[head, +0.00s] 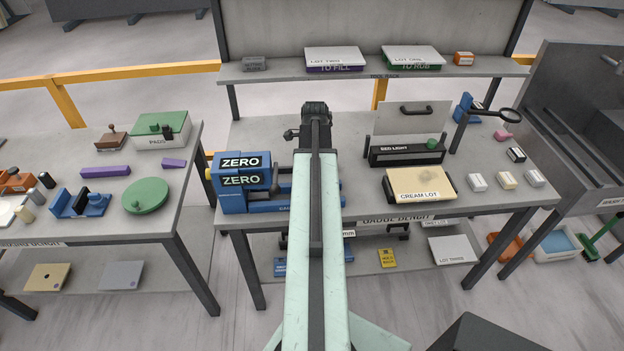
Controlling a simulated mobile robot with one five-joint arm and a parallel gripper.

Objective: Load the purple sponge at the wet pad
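Two purple pieces lie on the left bench: a long purple bar (105,172) and a smaller purple block (174,163) to its right. I cannot tell whether either is the purple sponge. I see no label naming a wet pad. A blue-filled tray (537,256) on the floor at right and a green round pad (146,195) on the left bench are in view, but I cannot tell whether either is it. My arm rises through the middle of the view; its gripper fingers do not show.
A tool rack shelf (280,74) stands behind. A floor gap separates this bench from the left bench (190,180).

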